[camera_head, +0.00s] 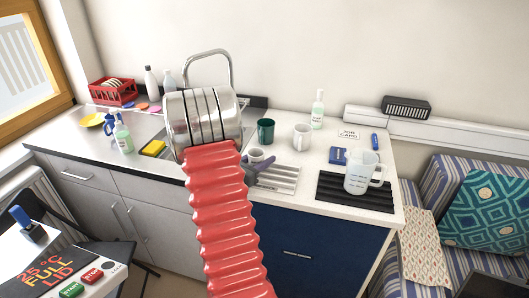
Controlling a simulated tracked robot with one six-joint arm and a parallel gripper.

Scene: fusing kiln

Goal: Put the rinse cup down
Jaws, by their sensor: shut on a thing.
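A small white cup (256,155), which looks like the rinse cup, shows just right of my arm's metal wrist. My gripper (258,167) is mostly hidden behind my red arm; a grey-purple finger part shows at the cup's lower front. The gripper is shut on the cup, though the grip itself is largely hidden. The cup looks about upright, over or near the left end of a white ribbed drainer (285,178) on the counter. I cannot tell whether the cup touches anything below it.
A dark green cup (266,131) and a white mug (302,137) stand behind. A measuring jug (361,174) stands on a black ribbed mat (338,194) at right. A blue box (338,155) and bottle (318,109) are near. My wrist hides much of the sink.

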